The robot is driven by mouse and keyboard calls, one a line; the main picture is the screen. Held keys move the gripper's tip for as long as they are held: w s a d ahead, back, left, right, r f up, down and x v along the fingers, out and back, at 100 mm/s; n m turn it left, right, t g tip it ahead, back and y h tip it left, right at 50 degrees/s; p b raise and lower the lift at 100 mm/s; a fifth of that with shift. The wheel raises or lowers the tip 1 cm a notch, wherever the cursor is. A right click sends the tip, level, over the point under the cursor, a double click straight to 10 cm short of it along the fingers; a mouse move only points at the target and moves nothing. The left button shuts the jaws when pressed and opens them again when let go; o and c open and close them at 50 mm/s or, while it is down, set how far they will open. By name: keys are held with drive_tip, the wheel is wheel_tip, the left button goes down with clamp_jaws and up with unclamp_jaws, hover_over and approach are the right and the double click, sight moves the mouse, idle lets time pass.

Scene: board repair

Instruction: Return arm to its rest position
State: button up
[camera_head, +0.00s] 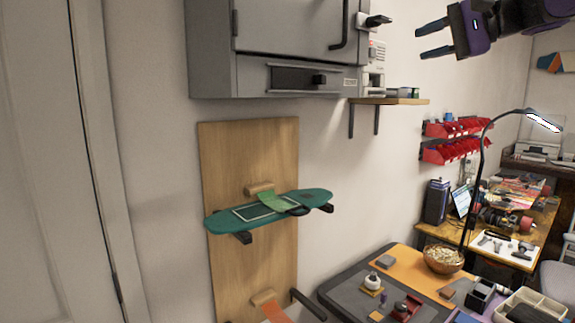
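My gripper (432,40) is at the top right of the head view, in the air in front of the white wall. Its two dark fingers point left and stand apart, with nothing between them. The purple and black wrist runs off the top right edge. A teal skateboard deck (268,211) with a green patch of material on it rests on dark brackets on a wooden wall panel (222,160). My gripper is well away from the deck, above and to its right.
A grey cabinet (280,25) hangs on the wall left of my gripper, above a small wooden shelf (400,101). Red bins (455,150), a desk lamp (540,121) and a cluttered workbench (412,268) with a bowl (443,260) lie below at right. The air around the gripper looks clear.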

drive_tip(key=s+f+n+g+h, duration=0.1)
drive_tip(key=s+f+n+h, duration=0.2)
drive_tip(key=s+f, duration=1)
drive_tip(key=s+d+f+n+g+h, duration=0.1)
drive_tip(key=s+f+n+h, duration=0.2)
drive_tip(key=s+f+h, duration=0.6)
drive_tip(key=s+f, duration=0.5)
drive_tip(key=f, duration=0.2)
drive_tip(key=shift+s+d+f+g, duration=0.15)
drive_tip(key=shift+d+f+g, duration=0.1)
drive_tip(key=shift+g, duration=0.15)
drive_tip(key=shift+r, duration=0.1)
